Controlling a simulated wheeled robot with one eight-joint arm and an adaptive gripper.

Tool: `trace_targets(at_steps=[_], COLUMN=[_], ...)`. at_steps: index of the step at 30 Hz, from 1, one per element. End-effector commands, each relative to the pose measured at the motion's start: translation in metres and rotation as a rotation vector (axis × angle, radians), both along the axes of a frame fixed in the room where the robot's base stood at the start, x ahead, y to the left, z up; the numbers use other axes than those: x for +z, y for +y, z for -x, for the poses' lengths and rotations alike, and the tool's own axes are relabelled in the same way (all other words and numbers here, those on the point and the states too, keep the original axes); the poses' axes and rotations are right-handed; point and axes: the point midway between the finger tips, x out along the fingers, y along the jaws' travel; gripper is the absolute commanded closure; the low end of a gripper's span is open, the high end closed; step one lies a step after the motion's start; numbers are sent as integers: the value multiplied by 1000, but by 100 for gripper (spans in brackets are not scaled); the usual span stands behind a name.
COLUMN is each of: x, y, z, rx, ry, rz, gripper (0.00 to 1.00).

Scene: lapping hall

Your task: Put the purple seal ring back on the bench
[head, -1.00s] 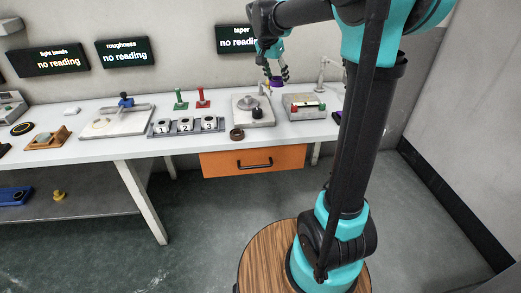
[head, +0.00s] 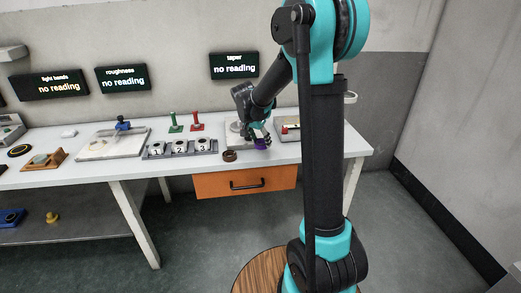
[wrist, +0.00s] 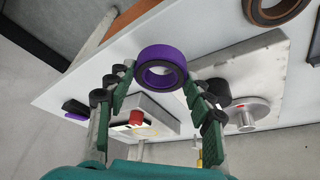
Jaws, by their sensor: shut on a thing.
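The purple seal ring (head: 261,144) is in my gripper (head: 262,135), low over the right part of the white bench (head: 285,157). In the wrist view the ring (wrist: 165,52) sits between the fingertips of my gripper (wrist: 160,82), with its dark inner face and hole toward the camera. White bench top (wrist: 215,30) shows behind the ring. I cannot tell whether the ring touches the bench.
A brown ring (head: 229,156) lies left of my gripper. A plate with a round metal piece (wrist: 247,114) and a grey box with a red knob (wrist: 136,118) stand close by. A numbered block (head: 180,148) and green and red stands are farther left. An orange drawer (head: 245,182) hangs below.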

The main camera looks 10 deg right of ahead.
Motion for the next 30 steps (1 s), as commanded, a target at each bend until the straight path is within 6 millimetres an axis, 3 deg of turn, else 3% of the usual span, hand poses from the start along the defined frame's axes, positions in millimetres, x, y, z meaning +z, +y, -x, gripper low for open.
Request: trace_targets(at_steps=[12,24,25,30], x=[-42,-48,-48,-48], y=[0,0,0,0], z=[0,0,0,0], rx=[0,0,0,0], ry=[0,0,0,0], rz=[0,0,0,0], gripper=[83,83,47,27])
